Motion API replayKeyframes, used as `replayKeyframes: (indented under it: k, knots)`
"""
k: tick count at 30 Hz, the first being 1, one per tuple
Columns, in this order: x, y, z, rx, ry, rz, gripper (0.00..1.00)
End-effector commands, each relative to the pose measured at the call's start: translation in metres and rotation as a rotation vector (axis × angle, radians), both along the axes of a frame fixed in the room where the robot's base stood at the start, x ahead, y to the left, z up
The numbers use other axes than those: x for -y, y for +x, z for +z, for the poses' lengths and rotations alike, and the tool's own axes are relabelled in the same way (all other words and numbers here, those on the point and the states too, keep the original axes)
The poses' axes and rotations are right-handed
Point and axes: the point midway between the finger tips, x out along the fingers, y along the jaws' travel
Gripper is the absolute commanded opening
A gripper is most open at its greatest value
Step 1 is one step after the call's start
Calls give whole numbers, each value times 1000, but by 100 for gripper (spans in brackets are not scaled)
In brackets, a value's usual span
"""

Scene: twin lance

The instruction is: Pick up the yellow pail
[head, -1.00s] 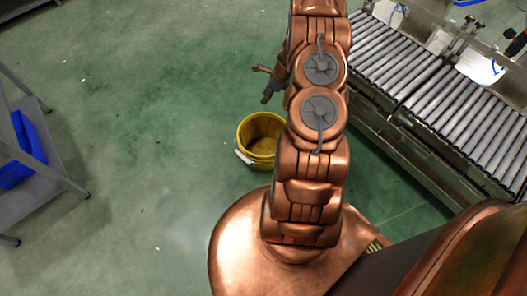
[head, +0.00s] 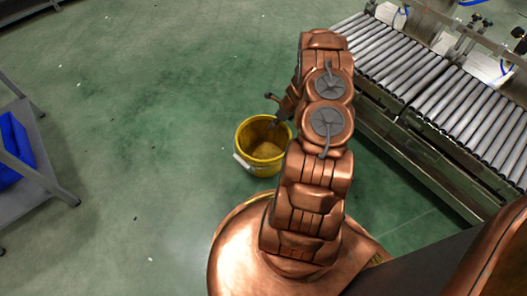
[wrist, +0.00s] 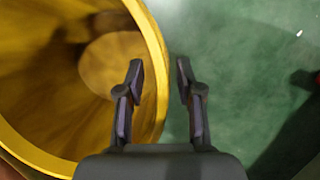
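The yellow pail (head: 243,139) stands upright on the green floor in the head view, left of my arm, with a white handle grip at its lower left side. In the wrist view its open mouth and rim (wrist: 157,70) fill the left half. My gripper (wrist: 160,68) is open. The left finger shows over the pail's inside and the right finger over the floor outside, with the rim between them in the picture. I cannot tell whether the fingers reach below the rim. In the head view the gripper (head: 278,120) is at the pail's far right rim, partly hidden by my arm.
A roller conveyor (head: 400,75) runs along the right side. A grey shelf (head: 45,195) with a blue bin (head: 18,140) stands at the left edge. The green floor left of and beyond the pail is clear.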

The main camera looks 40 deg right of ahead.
Motion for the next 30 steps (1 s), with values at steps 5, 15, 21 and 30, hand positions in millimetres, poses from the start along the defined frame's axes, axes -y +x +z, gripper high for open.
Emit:
replayKeyframes:
  k: [5, 15, 21, 30]
  knots:
    - [-5, 4, -22, -2, 0, 1, 36]
    - [-6, 6, -25, -1, 0, -1, 36]
    - [-6, 6, -25, -1, 0, 0, 16]
    - [-6, 6, -25, -1, 0, 0, 0]
